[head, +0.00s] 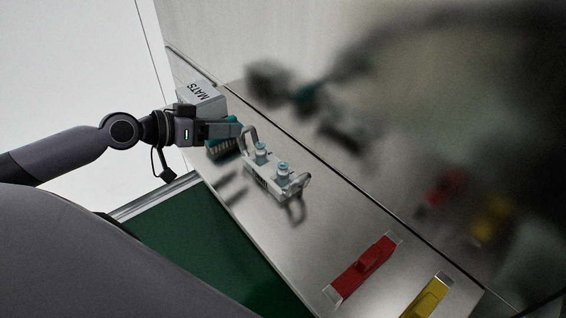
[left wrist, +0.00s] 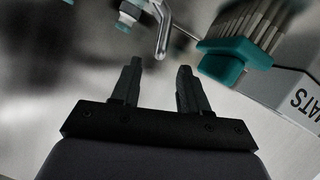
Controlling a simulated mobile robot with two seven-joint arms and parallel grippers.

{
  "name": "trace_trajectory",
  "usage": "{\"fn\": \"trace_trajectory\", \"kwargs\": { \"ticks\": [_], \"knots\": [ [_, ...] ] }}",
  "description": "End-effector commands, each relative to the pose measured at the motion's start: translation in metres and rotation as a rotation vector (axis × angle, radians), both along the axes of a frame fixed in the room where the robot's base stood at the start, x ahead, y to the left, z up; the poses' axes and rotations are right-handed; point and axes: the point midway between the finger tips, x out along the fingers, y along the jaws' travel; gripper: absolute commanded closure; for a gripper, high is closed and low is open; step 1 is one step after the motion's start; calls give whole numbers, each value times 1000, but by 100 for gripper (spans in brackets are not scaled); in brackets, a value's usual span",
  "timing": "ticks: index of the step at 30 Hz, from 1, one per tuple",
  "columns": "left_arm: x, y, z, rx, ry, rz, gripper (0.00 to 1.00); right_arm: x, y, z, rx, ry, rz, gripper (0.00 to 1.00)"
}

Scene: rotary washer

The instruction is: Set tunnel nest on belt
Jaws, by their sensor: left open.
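A pale carrier (head: 265,183) with wire handles at both ends, which looks like the tunnel nest, holds two teal-topped pieces on the metal counter. My left gripper (head: 238,131) is open, close to the carrier's upper-left handle (head: 250,136). In the left wrist view the gripper (left wrist: 158,72) has an empty gap between its fingers, and the metal handle (left wrist: 163,28) stands just beyond the fingertips. The carrier's body is mostly out of that view. A green surface, perhaps the belt (head: 205,245), lies below the counter edge. My right gripper is not in view.
A teal brush (head: 222,150) and a grey box marked MATS (head: 202,98) stand beside my left gripper. A red piece (head: 364,268) and a yellow piece (head: 427,298) lie at the lower right. The shiny back wall (head: 400,130) shows blurred reflections. The counter between carrier and red piece is clear.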

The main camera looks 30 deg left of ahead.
Motion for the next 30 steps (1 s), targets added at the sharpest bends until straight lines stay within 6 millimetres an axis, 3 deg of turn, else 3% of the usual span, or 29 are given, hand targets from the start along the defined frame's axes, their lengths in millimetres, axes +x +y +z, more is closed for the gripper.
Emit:
{"fn": "trace_trajectory", "kwargs": {
  "ticks": [19, 30],
  "knots": [
    [19, -11, -8, -2, 0, 1, 56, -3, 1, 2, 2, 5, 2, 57],
    [44, -28, -21, -3, -1, 2, 56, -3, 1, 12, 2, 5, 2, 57]
  ]
}}
